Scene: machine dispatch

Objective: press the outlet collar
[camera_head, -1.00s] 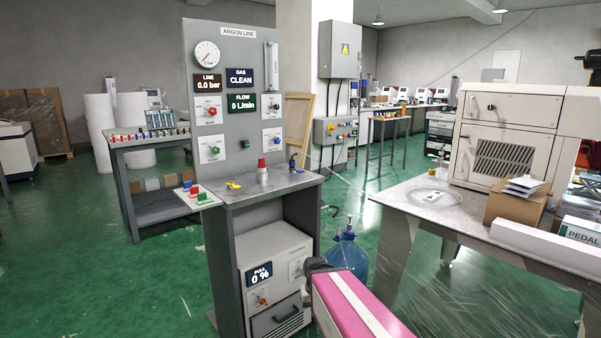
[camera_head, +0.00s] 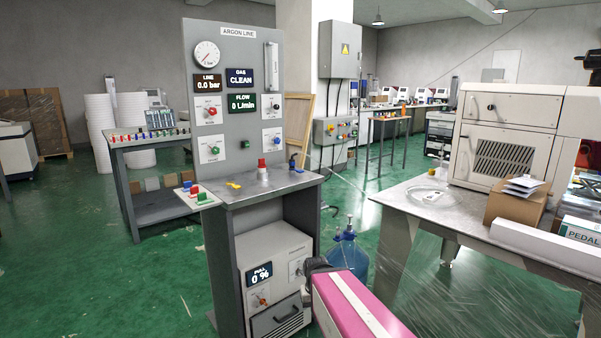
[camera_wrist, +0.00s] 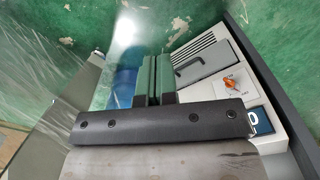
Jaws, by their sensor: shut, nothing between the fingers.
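The argon line panel (camera_head: 230,165) stands left of centre in the head view, with a grey shelf (camera_head: 240,197) at its foot. On the shelf stands an upright fitting with a red top (camera_head: 262,163) and a pale body. A blue fitting (camera_head: 293,161) is at the shelf's right end. I cannot tell which part is the outlet collar. My gripper (camera_wrist: 154,80) shows in the wrist view with its two green fingers shut and empty. It points down past the front of the lower cabinet (camera_wrist: 205,62), apart from the shelf fittings.
A blue bottle (camera_head: 348,255) stands on the floor right of the panel. The cabinet front has an orange knob (camera_wrist: 230,83). A metal table (camera_head: 405,195) with a box-shaped machine (camera_head: 510,135) is at right. Open green floor lies at left.

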